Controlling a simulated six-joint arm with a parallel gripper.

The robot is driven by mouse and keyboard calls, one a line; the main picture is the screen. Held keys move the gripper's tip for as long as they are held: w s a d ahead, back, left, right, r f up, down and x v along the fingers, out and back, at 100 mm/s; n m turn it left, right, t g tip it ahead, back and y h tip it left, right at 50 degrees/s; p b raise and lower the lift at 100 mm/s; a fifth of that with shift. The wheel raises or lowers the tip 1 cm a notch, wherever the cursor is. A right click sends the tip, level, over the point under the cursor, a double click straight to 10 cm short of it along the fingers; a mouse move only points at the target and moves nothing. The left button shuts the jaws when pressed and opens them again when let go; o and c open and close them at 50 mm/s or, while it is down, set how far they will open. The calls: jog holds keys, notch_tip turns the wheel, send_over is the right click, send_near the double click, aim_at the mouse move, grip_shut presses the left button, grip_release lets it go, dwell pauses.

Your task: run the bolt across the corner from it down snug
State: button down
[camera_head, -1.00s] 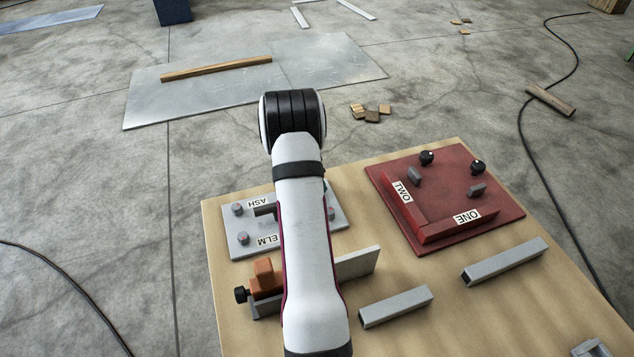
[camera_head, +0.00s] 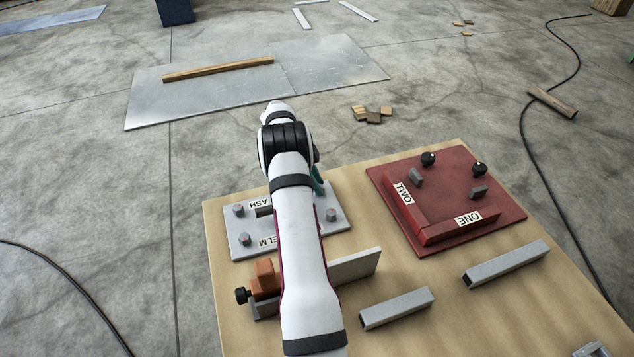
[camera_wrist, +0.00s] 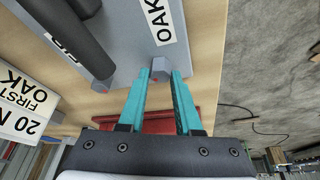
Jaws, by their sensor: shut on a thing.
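The grey plate (camera_head: 285,229) lies on the wooden board with hex bolts near its corners. Labels ASH and ELM show beside the left bolts (camera_head: 238,210) and (camera_head: 246,240). A right bolt (camera_head: 331,215) shows beside my arm. In the wrist view, the bolt by the OAK label (camera_wrist: 160,66) sits between the tips of my gripper (camera_wrist: 160,76), whose teal fingers are shut on its head. Another bolt (camera_wrist: 97,66) stands near a partly hidden label. In the head view a teal finger (camera_head: 318,181) shows at the plate's back right; my arm hides the rest.
A sign (camera_wrist: 22,103) reads "20 N FIRST OAK". A red plate (camera_head: 460,180) with knobs and labels TWO and ONE stands right. An orange clamp-like block (camera_head: 266,278), an upright grey bar (camera_head: 357,265) and loose bars (camera_head: 396,307) lie in front.

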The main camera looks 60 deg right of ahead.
jog(key=shift+m+y, duration=0.6)
jog(key=shift+m, duration=1)
jog(key=shift+d, duration=0.1)
jog(key=c, duration=0.6)
grip_release()
jog(key=shift+r, duration=0.1)
jog(key=v, duration=0.7)
jog(key=shift+w, duration=0.2)
jog(key=shift+r, duration=0.1)
